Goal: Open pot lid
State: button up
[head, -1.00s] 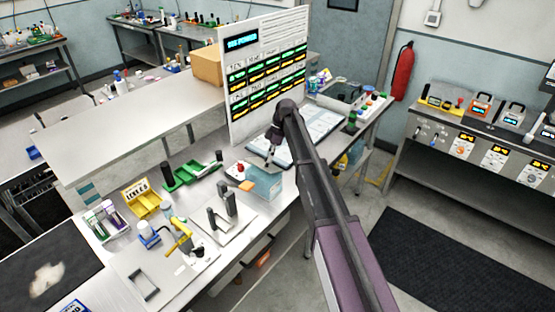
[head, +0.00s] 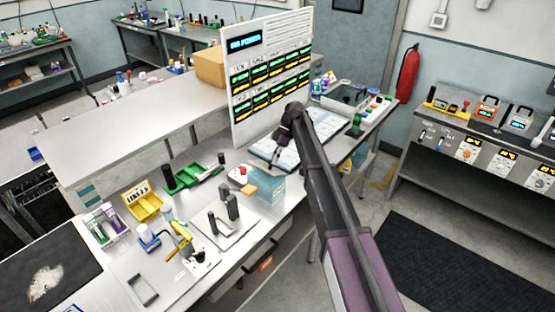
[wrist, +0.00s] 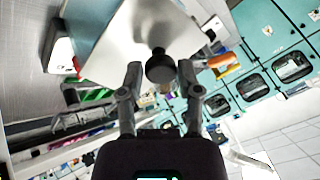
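The pot appears to be the pale blue box (head: 268,188) on the bench in the head view, just below my gripper (head: 275,164). In the wrist view a flat silver lid (wrist: 120,50) with a round black knob (wrist: 159,68) fills the upper middle, with a teal side beside it. My gripper (wrist: 160,72) has its two fingers spread on either side of the knob, with a visible gap on both sides. The lid's seat on the box is too small to make out in the head view.
A tall display board (head: 270,75) stands behind the box. On the bench to the left are a green tray (head: 195,176), a yellow bin (head: 144,203), and a white plate with dark posts (head: 222,228). An open book (head: 300,138) lies beyond the box.

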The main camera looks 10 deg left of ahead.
jog(key=shift+o, duration=1.2)
jog(key=shift+s+a, duration=0.1)
jog(key=shift+a, duration=0.05)
jog(key=s+d+f+m+t+h, duration=0.2)
jog(key=s+d+m+t, duration=0.1)
jog(key=s+d+m, duration=0.7)
jog(key=s+d+f+m+t+h+b, duration=0.1)
jog(key=s+d+f+m+t+h, duration=0.1)
jog(key=s+d+m, duration=0.8)
jog(key=s+d, duration=0.2)
jog(key=d, duration=0.3)
jog(key=s+d+f+t, duration=0.1)
jog(key=s+d, duration=0.2)
jog(key=d, duration=0.3)
jog(key=shift+s+m+t, duration=0.3)
jog(key=shift+s+m, duration=0.05)
jog(key=shift+m, duration=0.05)
